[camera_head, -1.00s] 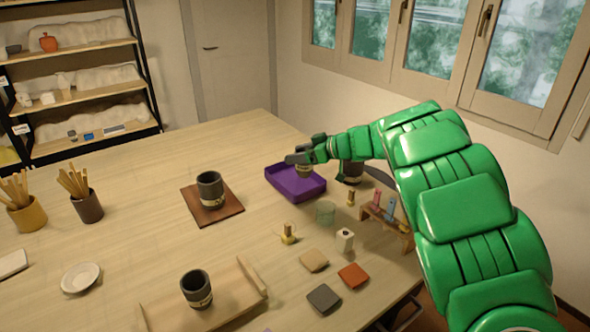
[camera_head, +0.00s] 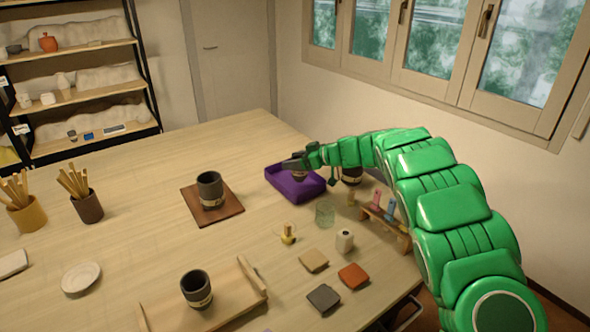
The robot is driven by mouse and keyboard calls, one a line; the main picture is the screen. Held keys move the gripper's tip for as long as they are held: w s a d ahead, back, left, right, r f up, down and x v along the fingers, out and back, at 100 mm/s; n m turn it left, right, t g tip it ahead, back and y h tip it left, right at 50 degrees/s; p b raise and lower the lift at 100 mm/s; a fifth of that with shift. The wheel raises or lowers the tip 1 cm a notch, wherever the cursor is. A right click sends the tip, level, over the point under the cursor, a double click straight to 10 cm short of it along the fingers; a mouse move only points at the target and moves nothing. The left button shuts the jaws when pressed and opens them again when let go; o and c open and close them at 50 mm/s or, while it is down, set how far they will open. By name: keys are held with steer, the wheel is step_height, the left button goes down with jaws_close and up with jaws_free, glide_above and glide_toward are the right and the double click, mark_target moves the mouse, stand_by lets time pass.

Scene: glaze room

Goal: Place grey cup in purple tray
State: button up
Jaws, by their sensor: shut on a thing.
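The purple tray (camera_head: 312,190) lies on the table near its far right side. My gripper (camera_head: 297,164) is over the tray's far left part and is shut on a grey cup (camera_head: 299,175). Only a small lower part of this cup shows, within the tray's outline; I cannot tell whether it touches the tray floor. Other dark grey cups stand apart: one (camera_head: 210,187) on a brown square board, one (camera_head: 196,288) on a wooden tray at the front, and one (camera_head: 351,176) partly hidden behind my arm.
Right of the purple tray are a greenish glass (camera_head: 325,213), a small white jar (camera_head: 344,240) and a wooden rack (camera_head: 388,226) with coloured items. Tiles (camera_head: 353,275) lie in front. Pots of sticks (camera_head: 87,205) and a white dish (camera_head: 81,279) stand left. The table's far left is clear.

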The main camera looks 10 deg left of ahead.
steer(key=shift+w+a+f, duration=0.1)
steer(key=shift+w+f, duration=0.15)
steer(key=shift+f, duration=1.5)
steer(key=shift+f, duration=0.1)
steer(key=o, duration=1.1)
steer(key=shift+f, duration=0.1)
steer(key=shift+o, duration=0.2)
steer(key=shift+r, duration=0.2)
steer(key=v, duration=0.3)
steer(key=shift+f, duration=0.1)
step_height(320, 180, up, 7)
